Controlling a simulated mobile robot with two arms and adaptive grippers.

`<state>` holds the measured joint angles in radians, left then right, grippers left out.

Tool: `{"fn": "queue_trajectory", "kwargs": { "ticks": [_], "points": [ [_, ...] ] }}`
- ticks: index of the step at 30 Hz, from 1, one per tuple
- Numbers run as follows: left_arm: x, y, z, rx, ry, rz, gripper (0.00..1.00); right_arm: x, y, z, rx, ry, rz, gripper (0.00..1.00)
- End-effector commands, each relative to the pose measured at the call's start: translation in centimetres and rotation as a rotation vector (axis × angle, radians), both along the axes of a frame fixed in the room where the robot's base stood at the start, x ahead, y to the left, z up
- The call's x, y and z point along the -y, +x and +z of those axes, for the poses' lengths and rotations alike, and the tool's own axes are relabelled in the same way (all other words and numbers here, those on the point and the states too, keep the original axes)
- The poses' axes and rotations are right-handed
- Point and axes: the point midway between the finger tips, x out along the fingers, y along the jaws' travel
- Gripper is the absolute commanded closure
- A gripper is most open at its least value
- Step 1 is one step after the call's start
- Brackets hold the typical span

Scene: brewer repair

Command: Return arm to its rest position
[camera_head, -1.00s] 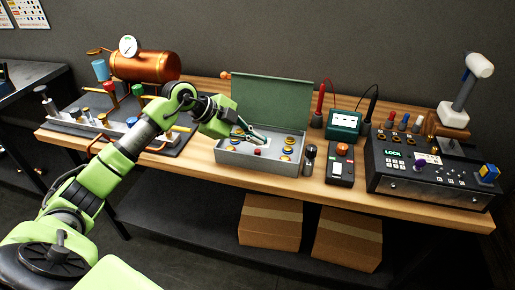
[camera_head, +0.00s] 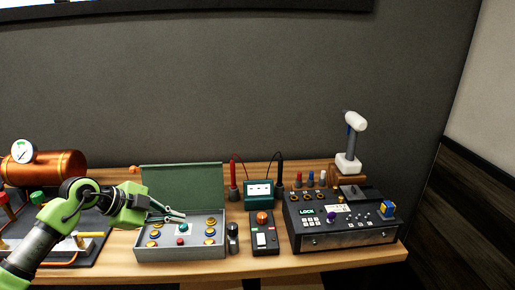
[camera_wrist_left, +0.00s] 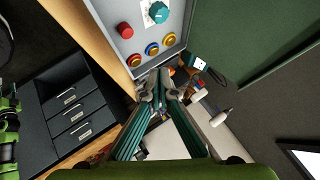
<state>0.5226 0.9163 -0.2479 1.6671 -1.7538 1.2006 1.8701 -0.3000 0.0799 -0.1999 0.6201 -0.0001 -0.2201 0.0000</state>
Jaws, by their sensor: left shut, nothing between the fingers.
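My left gripper (camera_head: 176,214) comes in from the left in the head view, over the left part of the open grey case. It is shut and empty, with its fingers close together. In the left wrist view its fingers (camera_wrist_left: 158,92) meet at the middle, near the case edge. The green arm is bent, with the wrist beside the case. The right gripper does not show.
The grey case (camera_head: 150,253) with a raised green lid (camera_head: 181,177) holds coloured round buttons. A black tester (camera_head: 264,238), a teal meter (camera_head: 258,195) and a black LOCK box (camera_head: 340,236) stand to the right. A copper tank (camera_head: 55,168) is at left.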

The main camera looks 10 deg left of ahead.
Motion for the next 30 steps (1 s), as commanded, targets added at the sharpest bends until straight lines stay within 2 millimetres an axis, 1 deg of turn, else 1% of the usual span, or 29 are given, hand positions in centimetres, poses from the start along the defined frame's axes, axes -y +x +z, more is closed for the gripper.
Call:
{"fn": "queue_trajectory", "kwargs": {
  "ticks": [2, 4, 5, 6, 7, 9, 12, 14, 16, 18, 20, 23, 24, 26, 27, 29, 30],
  "points": [
    [2.6, 0.0, 0.2, 0.052, -0.056, -0.045, 1.00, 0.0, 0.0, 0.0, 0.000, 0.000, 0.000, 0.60],
    [5.9, 0.0, 1.0, 0.135, -0.138, -0.095, 1.00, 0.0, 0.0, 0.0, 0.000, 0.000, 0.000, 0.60],
    [7.5, -0.1, 1.7, 0.180, -0.181, -0.116, 1.00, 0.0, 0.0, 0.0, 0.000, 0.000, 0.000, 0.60],
    [9.5, -0.2, 2.7, 0.246, -0.247, -0.135, 1.00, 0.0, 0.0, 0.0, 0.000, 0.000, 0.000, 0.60],
    [10.9, -0.3, 3.5, 0.296, -0.298, -0.144, 1.00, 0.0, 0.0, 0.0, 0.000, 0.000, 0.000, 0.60],
    [13.4, -0.7, 5.7, 0.411, -0.415, -0.138, 1.00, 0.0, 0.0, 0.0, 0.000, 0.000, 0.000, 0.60],
    [14.9, -1.1, 8.8, 0.556, -0.569, -0.065, 1.00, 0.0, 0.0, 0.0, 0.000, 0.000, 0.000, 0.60],
    [14.9, -1.3, 10.1, 0.628, -0.646, 0.009, 1.00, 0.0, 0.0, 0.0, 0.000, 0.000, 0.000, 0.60],
    [14.0, -1.5, 11.2, 0.690, -0.723, 0.123, 1.00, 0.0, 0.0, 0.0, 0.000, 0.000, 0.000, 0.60],
    [12.3, -1.6, 11.4, 0.730, -0.777, 0.261, 1.00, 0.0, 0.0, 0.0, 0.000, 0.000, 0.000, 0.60],
    [10.6, -1.8, 10.9, 0.744, -0.807, 0.392, 1.00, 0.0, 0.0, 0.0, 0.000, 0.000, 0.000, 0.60],
    [7.6, -2.5, 8.4, 0.713, -0.818, 0.623, 1.00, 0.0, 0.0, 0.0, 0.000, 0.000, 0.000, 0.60],
    [6.4, -3.0, 6.9, 0.685, -0.809, 0.716, 1.00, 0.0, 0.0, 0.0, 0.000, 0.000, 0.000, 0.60],
    [4.8, -4.0, 4.2, 0.623, -0.782, 0.851, 1.00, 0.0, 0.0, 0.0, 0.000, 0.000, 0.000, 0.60],
    [3.9, -4.9, 2.1, 0.570, -0.756, 0.936, 1.00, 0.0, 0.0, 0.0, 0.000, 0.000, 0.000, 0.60],
    [2.9, -6.7, -1.3, 0.473, -0.704, 1.053, 1.00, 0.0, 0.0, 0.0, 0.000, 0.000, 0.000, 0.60],
    [2.5, -8.1, -3.7, 0.398, -0.664, 1.120, 1.00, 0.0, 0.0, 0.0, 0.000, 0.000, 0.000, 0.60]
  ]
}}
